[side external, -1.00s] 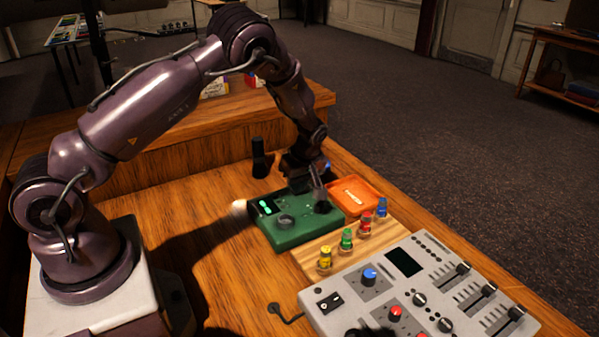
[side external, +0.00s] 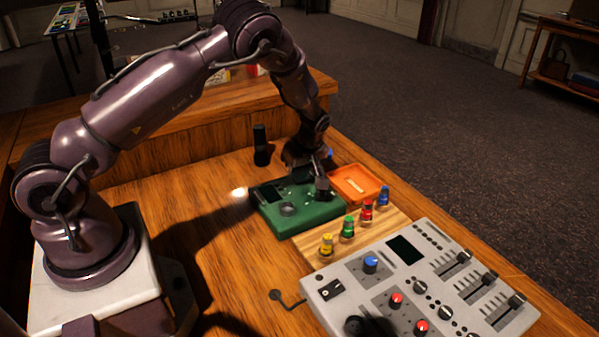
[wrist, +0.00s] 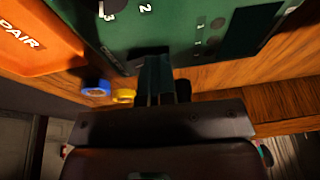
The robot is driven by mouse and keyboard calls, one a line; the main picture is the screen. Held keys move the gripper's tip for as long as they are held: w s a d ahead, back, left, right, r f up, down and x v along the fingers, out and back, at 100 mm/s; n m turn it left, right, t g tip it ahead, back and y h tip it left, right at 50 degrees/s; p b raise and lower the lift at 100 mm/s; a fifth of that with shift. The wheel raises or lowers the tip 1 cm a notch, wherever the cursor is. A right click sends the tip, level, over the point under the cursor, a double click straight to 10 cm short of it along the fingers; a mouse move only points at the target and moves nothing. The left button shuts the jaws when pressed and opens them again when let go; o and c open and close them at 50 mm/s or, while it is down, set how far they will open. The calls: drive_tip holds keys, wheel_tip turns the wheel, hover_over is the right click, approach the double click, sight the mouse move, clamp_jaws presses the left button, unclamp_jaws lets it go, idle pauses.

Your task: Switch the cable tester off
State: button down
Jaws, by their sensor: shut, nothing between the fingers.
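The cable tester (side external: 304,218) is a green box on the wooden desk, with a round knob (side external: 288,209) and a dark display window (side external: 267,193) whose lamps look unlit. In the wrist view its green face (wrist: 185,20) fills the top, with printed numbers and a dark window (wrist: 255,30). My gripper (side external: 322,190) is at the tester's far right part. Its fingers are shut and empty, and they show at the tester's edge in the wrist view (wrist: 155,75). The switch is hidden at or behind the fingers, so I cannot tell its position or whether they touch it.
An orange tray (side external: 358,183) lies close to the right of the tester. Yellow, green, red and blue plugs (side external: 347,228) stand on a wooden board in front. A grey mixer (side external: 420,280) fills the front right. A black upright thing (side external: 261,145) stands behind.

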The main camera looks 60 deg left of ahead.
drive_tip(key=shift+w+d+f, duration=0.15)
drive_tip(key=shift+w+f, duration=0.1)
drive_tip(key=shift+w, duration=0.35)
drive_tip(key=r, duration=0.3)
drive_tip(key=s+r, duration=0.1)
drive_tip(key=r, duration=0.1)
drive_tip(key=v, duration=0.9)
drive_tip(key=shift+s+r, duration=0.25)
drive_tip(key=shift+s, duration=0.4)
drive_tip(key=shift+w+r, duration=0.3)
drive_tip(key=shift+w, duration=0.45)
